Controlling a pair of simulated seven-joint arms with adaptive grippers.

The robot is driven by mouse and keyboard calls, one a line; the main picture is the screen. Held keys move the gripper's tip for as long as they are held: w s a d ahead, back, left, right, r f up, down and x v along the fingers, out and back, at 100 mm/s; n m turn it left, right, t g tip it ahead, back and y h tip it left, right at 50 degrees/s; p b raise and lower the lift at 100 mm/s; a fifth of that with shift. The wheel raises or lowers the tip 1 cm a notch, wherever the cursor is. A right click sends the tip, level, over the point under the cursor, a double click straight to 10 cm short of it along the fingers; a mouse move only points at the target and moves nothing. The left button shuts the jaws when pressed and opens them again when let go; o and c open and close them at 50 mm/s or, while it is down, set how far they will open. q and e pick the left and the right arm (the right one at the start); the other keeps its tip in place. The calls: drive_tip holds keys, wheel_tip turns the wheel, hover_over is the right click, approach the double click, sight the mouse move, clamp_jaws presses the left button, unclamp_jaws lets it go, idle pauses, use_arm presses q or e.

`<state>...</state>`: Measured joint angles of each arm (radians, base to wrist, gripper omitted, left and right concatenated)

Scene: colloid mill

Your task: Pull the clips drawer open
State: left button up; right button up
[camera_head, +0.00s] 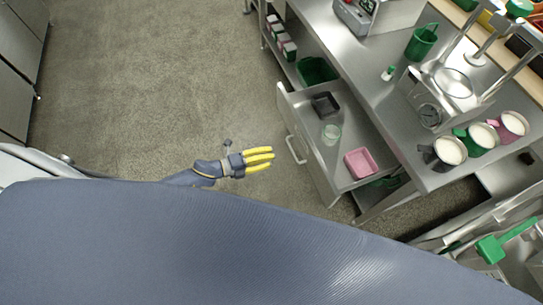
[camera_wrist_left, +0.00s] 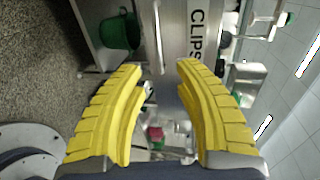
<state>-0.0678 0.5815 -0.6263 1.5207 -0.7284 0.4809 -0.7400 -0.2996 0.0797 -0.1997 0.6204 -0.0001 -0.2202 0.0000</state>
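The clips drawer (camera_head: 312,165) stands pulled out from the steel counter in the head view, its inside showing. A black tray, a clear cup and a pink tray lie in it. Its bar handle (camera_head: 296,150) is on the front panel. In the left wrist view the front panel (camera_wrist_left: 197,50) reads "CLIPS", and the handle (camera_wrist_left: 158,38) runs along it just beyond the fingertips. My left gripper (camera_head: 271,158) is open and empty, its yellow fingers pointing at the handle with a gap between. The fingers also show spread in the left wrist view (camera_wrist_left: 160,70). My right gripper is in neither view.
The steel counter (camera_head: 395,110) carries a green jug (camera_head: 421,42), a scale-like machine (camera_head: 440,90) and several filled cups. A green bin (camera_head: 316,70) sits on a lower shelf beside the drawer. The floor (camera_head: 150,90) left of the drawer is clear.

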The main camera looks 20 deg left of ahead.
use_arm(q)
drive_tip(key=v, duration=0.8)
idle(0.8)
drive_tip(key=shift+s+a, duration=0.1)
drive_tip(key=v, duration=1.2)
drive_tip(key=shift+f, duration=0.1)
idle(0.6)
